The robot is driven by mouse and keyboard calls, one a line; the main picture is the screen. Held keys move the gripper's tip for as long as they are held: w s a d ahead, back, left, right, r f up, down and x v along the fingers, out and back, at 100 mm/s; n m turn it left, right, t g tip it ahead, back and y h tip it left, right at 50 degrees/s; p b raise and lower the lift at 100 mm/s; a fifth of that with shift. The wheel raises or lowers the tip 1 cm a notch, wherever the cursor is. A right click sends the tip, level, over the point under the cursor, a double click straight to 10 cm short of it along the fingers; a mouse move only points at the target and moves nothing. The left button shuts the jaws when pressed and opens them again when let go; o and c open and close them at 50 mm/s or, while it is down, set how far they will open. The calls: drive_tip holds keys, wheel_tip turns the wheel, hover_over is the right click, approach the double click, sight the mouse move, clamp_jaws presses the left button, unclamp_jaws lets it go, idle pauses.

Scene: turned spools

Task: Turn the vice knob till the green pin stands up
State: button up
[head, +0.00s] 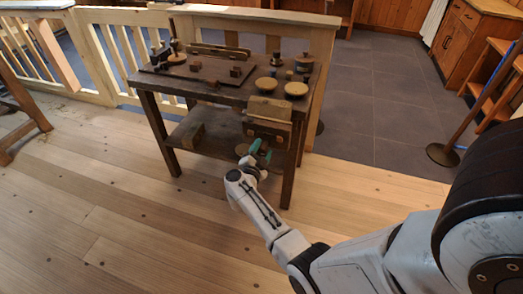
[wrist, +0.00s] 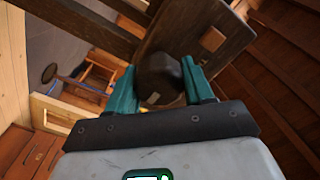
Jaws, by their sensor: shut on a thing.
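The wooden vice (head: 268,132) is fixed to the front of the dark workbench, and its dark wooden face (wrist: 190,30) fills the upper middle of the wrist view. The dark, faceted vice knob (wrist: 160,76) sits between the teal fingers of my gripper (wrist: 160,88). My gripper is shut on the knob, with one finger on each side. In the head view my gripper (head: 261,152) is just below the vice at the bench front. I cannot make out the green pin in either view.
The workbench (head: 155,86) carries several turned pieces, small blocks and round discs (head: 296,89). A block (head: 187,137) lies on its lower shelf. A pale wooden railing (head: 100,50) stands behind. A post on a round base (head: 442,154) stands at right. The plank floor in front is clear.

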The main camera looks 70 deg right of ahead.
drive_tip(key=m, duration=0.3)
drive_tip(key=shift+s+f+m, duration=0.15)
drive_tip(key=shift+m, duration=0.25)
drive_tip(key=m+b, duration=0.1)
drive_tip(key=m, duration=0.3)
drive_tip(key=shift+f, duration=0.1)
drive_tip(key=m+b, duration=0.1)
drive_tip(key=m, duration=0.3)
drive_tip(key=shift+s+f+m+b, duration=0.1)
drive_tip(key=shift+f+m+b, duration=0.05)
drive_tip(key=shift+m+b, duration=0.25)
drive_tip(key=shift+f+m+b, duration=0.15)
drive_tip(key=shift+m+b, duration=0.4)
drive_tip(key=shift+m, duration=1.35)
drive_tip(key=o, duration=1)
drive_tip(key=shift+a+r, duration=0.1)
drive_tip(key=shift+r, duration=0.15)
